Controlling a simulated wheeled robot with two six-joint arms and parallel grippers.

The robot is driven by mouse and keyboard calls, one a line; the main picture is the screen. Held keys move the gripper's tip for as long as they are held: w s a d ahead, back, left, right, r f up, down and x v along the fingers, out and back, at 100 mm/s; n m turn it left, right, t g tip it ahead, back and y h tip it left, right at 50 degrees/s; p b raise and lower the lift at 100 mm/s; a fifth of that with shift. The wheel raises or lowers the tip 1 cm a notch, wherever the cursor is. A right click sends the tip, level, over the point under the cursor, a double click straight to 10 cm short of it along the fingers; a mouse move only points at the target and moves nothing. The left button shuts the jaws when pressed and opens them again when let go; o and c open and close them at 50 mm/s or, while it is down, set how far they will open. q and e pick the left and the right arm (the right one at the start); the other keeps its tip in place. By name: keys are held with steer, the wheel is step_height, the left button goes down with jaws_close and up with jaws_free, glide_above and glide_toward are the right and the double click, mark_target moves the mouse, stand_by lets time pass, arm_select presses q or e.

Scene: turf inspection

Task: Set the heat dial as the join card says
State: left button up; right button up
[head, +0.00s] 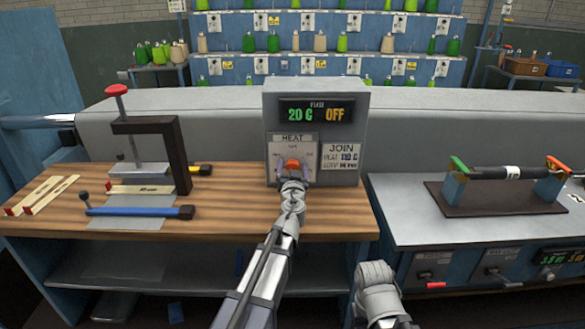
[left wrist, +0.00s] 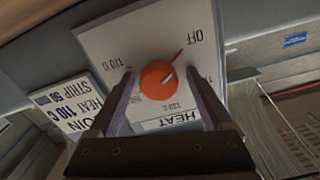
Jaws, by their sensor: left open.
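The orange heat dial (left wrist: 158,80) sits on a pale scale plate in the left wrist view, which shows it upside down. A red line by it runs toward OFF. In the head view the dial (head: 292,164) is on the front of the grey control box (head: 350,105), whose display (head: 318,112) reads 20 C and OFF. The join card (head: 341,157) beside it says heat 110 C; it also shows in the left wrist view (left wrist: 72,105). My left gripper (head: 292,170) is open, one finger on each side of the dial. I cannot tell whether they touch it.
On the wooden bench (head: 330,225) to the left stand a clamp frame (head: 180,155) with a red knob and a blue-handled bar (head: 135,211). To the right, a dark roller (head: 500,172) rests on blue supports. My right arm shows low, its jaws unseen.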

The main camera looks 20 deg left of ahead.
arm_select(q)
jaws_close()
stand_by(0.6)
steer(key=m, duration=0.6)
steer(key=shift+a, duration=0.15)
steer(key=c, duration=1.3)
jaws_free()
steer(key=m, duration=0.5)
steer(key=shift+a+r+m, duration=0.15)
steer(key=shift+m, duration=0.15)
steer(key=shift+o, duration=0.2)
steer(key=o, duration=1.3)
steer(key=shift+s, duration=0.1)
steer(key=shift+c, duration=0.2)
